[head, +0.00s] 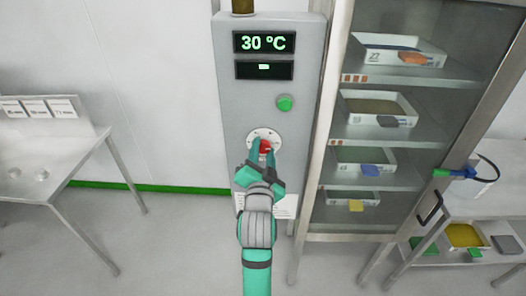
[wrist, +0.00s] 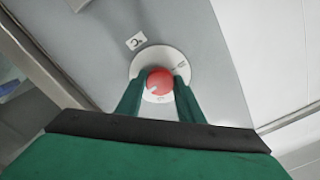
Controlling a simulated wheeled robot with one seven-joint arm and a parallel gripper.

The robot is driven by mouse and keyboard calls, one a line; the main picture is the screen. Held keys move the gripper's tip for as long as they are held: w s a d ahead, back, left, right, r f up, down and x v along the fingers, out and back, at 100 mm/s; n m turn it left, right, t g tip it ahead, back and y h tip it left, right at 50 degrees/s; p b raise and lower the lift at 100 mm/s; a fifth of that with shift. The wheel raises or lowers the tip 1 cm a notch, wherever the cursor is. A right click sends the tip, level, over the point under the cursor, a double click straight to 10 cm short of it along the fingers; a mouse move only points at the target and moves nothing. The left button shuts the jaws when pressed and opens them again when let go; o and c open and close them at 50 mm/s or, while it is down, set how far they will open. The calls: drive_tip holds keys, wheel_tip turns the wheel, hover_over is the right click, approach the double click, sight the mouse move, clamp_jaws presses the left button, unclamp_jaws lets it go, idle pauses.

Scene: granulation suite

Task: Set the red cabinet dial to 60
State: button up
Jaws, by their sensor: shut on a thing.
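The red dial (head: 264,147) sits on a round white scale plate (head: 253,134) on the front of a grey cabinet (head: 236,107). The display above (head: 264,42) reads 30 °C. In the wrist view the red dial (wrist: 160,82) has a pale mark on its lower left side. My gripper (head: 263,152) is shut on the dial, with one green finger on each side; in the wrist view the fingers (wrist: 157,88) flank it. Parts of the scale plate are hidden behind the fingers, and its markings are too small to read.
A green button (head: 284,103) is on the cabinet above and right of the dial. A second display (head: 264,69) shows a short bar. A shelf cabinet with several trays (head: 378,108) stands close on the right. A steel table (head: 45,170) is at left, with free floor between.

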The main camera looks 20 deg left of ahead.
drive_tip(key=shift+f+m, duration=0.1)
drive_tip(key=shift+m, duration=0.5)
drive_tip(key=o, duration=1.1)
drive_tip(key=shift+c, duration=0.2)
drive_tip(key=shift+s, duration=0.1)
drive_tip(key=v, duration=1)
drive_tip(key=shift+s, duration=0.35)
drive_tip(key=shift+d, duration=0.1)
